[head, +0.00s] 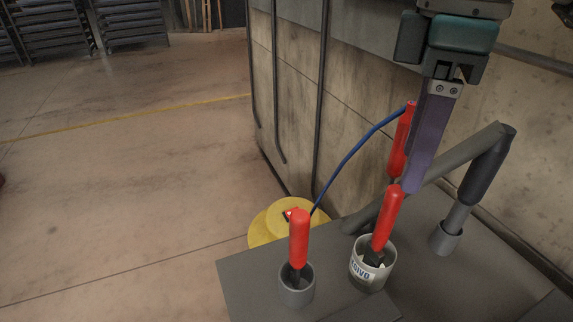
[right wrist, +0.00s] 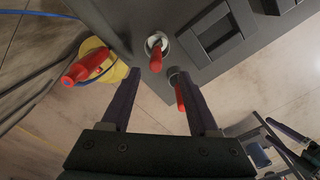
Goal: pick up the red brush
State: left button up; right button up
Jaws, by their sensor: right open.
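Several red-handled tools show. One red handle (head: 298,238) stands in a small grey cup (head: 297,291) at the front. Another red handle (head: 386,218) leans in a white lettered cup (head: 372,268) to its right. A third red handle (head: 402,138) joins a blue hose behind. Bristles are hard to make out, so I cannot tell which is the brush. My right gripper (head: 420,188) is above the white cup, its purple fingers pointing down. In the right wrist view its jaws (right wrist: 160,80) are open and empty; the white cup's red handle (right wrist: 155,56) lies ahead between the tips.
A grey bench top (head: 251,285) carries the cups. A thick grey pipe (head: 455,160) runs close behind the right gripper. A yellow round base (head: 262,232) stands beyond the bench, by a stained panelled wall (head: 295,90). The floor at left is clear.

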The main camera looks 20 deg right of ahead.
jog(key=shift+w+d+f, duration=0.2)
jog(key=shift+w+f, duration=0.1)
jog(key=shift+f, duration=0.15)
notch_tip(320, 180, down, 4)
jog(key=shift+s+a, duration=0.1)
send_over(376, 248)
jog(key=f, duration=0.5)
jog(key=shift+w+d+f+b, duration=0.15)
jog(key=shift+w+d+b, duration=0.1)
jog(key=shift+d+b, duration=0.1)
grip_shut()
